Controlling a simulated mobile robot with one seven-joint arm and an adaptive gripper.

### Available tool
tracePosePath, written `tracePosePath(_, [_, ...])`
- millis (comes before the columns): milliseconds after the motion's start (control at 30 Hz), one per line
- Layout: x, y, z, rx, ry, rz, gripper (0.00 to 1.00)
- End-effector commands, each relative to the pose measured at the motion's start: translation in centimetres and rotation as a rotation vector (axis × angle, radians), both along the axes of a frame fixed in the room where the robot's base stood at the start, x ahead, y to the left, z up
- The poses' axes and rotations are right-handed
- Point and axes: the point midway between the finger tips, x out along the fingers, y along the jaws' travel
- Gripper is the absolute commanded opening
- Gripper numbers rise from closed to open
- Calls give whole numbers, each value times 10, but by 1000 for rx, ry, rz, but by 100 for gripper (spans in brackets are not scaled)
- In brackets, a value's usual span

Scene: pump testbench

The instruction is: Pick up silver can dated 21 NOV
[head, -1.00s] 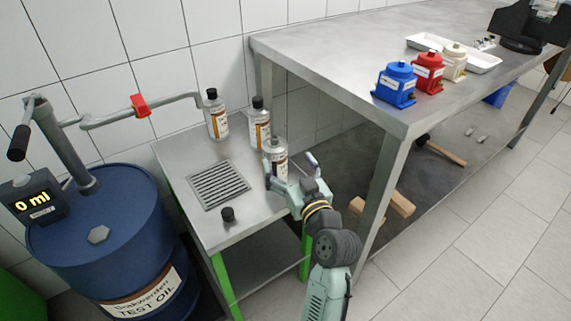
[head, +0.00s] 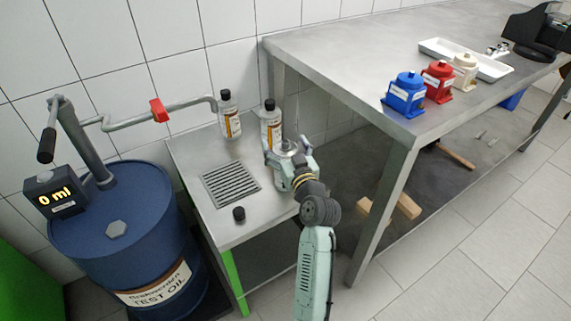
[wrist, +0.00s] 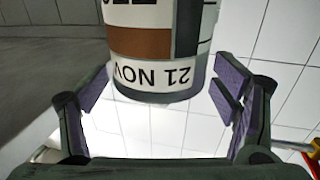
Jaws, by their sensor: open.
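A silver can (head: 287,147) without a black cap stands at the right of the small metal table, mostly hidden by my gripper (head: 290,155) in the head view. In the wrist view the can (wrist: 160,75) appears upside down, with a brown and white label reading "21 NOV". My gripper (wrist: 165,95) is open, with one finger on each side of the can's label end. A gap shows between each pad and the can. Two other silver cans with black caps, one at the back (head: 229,115) and one nearer (head: 270,125), stand behind it.
A drain grate (head: 230,184) and a loose black cap (head: 239,213) are on the small table (head: 215,225). A blue oil drum (head: 120,215) with a pipe stands left. A large workbench (head: 350,80) rises close to the right of my arm.

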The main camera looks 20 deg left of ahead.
Motion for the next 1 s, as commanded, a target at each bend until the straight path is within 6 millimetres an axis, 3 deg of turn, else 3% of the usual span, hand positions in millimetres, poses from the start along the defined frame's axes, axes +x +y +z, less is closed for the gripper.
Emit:
tracePosePath(133, [0,0,-1,0,0,0,81])
tracePosePath(1000, [0,-1,0,0,0,-1,23])
